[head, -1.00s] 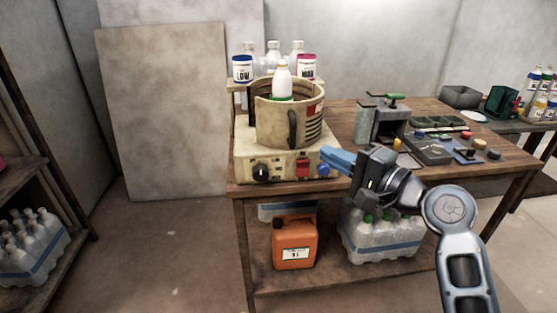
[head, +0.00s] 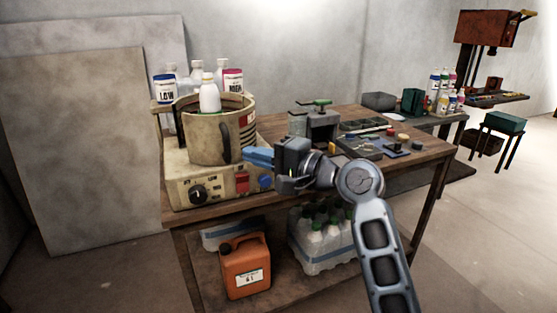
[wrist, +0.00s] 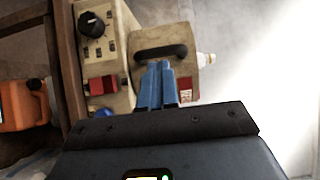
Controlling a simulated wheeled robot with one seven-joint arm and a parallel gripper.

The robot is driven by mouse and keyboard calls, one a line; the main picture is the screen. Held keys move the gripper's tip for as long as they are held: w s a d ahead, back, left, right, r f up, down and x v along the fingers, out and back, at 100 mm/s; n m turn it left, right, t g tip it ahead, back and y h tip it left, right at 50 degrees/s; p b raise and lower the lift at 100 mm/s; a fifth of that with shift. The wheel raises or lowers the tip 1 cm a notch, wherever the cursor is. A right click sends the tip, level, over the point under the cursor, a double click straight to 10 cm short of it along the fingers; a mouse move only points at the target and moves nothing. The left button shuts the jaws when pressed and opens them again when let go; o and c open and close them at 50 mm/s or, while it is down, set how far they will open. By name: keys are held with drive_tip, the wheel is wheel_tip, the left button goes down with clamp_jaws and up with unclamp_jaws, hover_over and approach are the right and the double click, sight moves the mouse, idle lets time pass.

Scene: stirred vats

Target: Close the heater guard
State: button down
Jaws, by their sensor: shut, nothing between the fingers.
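The heater (head: 219,192) is a cream box on the near left of the bench, with a black knob (head: 198,194), a red guard-like piece (head: 242,181) and a blue button (head: 265,181) on its front. The red piece also shows in the wrist view (wrist: 102,86); I cannot tell whether it is raised or down. A beige pot (head: 200,140) with a dark handle (wrist: 162,52) sits on the heater. My gripper (head: 248,155) is shut and empty, its blue fingers together, above the panel's right part beside the pot. Its fingertips also show in the wrist view (wrist: 160,68); contact is unclear.
A white bottle (head: 210,98) stands in the pot, with jars behind it. A grey metal device (head: 322,127) and trays stand right on the bench (head: 420,165). An orange canister (head: 245,268) and bottle pack (head: 322,242) fill the lower shelf.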

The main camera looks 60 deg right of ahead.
sight(229, 148)
drive_tip(key=shift+w, duration=1.9)
drive_tip(key=w+m+h+p, duration=0.1)
drive_tip(key=p, duration=0.2)
drive_tip(key=w+a+h+p, duration=0.1)
drive_tip(key=w+p, duration=0.1)
drive_tip(key=p, duration=0.1)
drive_tip(key=w+a+m+h+p, duration=0.1)
drive_tip(key=h+p, duration=0.1)
drive_tip(key=p, duration=0.1)
drive_tip(key=shift+w+a+r+m, duration=0.25)
drive_tip(key=shift+r+m, duration=0.05)
drive_tip(key=shift+w+a+f+p, duration=0.1)
drive_tip(key=shift+w+a+p, duration=0.15)
drive_tip(key=shift+w+p, duration=0.35)
drive_tip(key=shift+w+a+f+p, duration=0.1)
drive_tip(key=shift+w+a+p, duration=0.2)
drive_tip(key=shift+w, duration=0.6)
drive_tip(key=shift+w+a+f+p, duration=0.1)
drive_tip(key=shift+w+a+p, duration=0.1)
drive_tip(key=shift+w+p, duration=0.45)
drive_tip(key=shift+w+r, duration=0.1)
drive_tip(key=shift+w, duration=0.05)
drive_tip(key=shift+a, duration=0.15)
